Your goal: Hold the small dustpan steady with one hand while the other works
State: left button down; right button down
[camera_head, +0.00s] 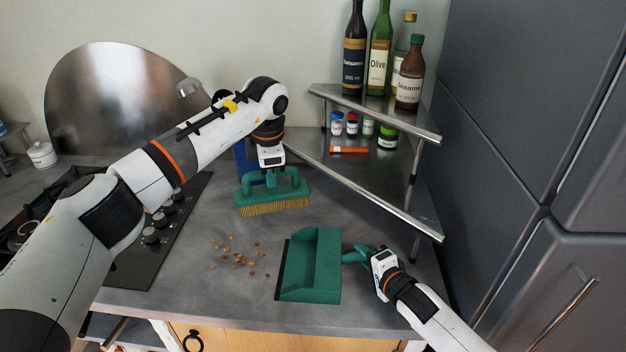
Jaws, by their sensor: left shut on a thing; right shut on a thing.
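A green dustpan (318,262) rests on the grey counter near its front edge, its dark lip facing left. My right gripper (364,257) is shut on the dustpan's handle from the right. My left gripper (272,168) is shut on the handle of a green brush (270,192) with tan bristles. The brush is behind and left of the dustpan, its bristles pointing down; I cannot tell whether they touch the counter. Several small brown crumbs (240,258) lie scattered on the counter, left of the dustpan's lip.
A metal corner shelf (370,180) with bottles (379,50) and small jars (352,124) stands at the back right. A dark cooktop (140,250) with knobs lies to the left. Tall grey cabinets (530,120) bound the right side. The counter around the crumbs is clear.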

pick_arm(q)
jog(key=a+f+n+g+y, duration=0.1)
jog(key=a+f+n, duration=0.2)
jog(key=a+n, duration=0.65)
jog(key=a+f+n+g, duration=0.15)
jog(key=a+n, duration=0.35)
jog(key=a, duration=0.9)
jog(key=shift+t, duration=0.25)
jog(key=f, duration=0.5)
jog(key=shift+s+a+f, duration=0.15)
jog(key=shift+a+f, duration=0.05)
jog(key=shift+f, duration=0.15)
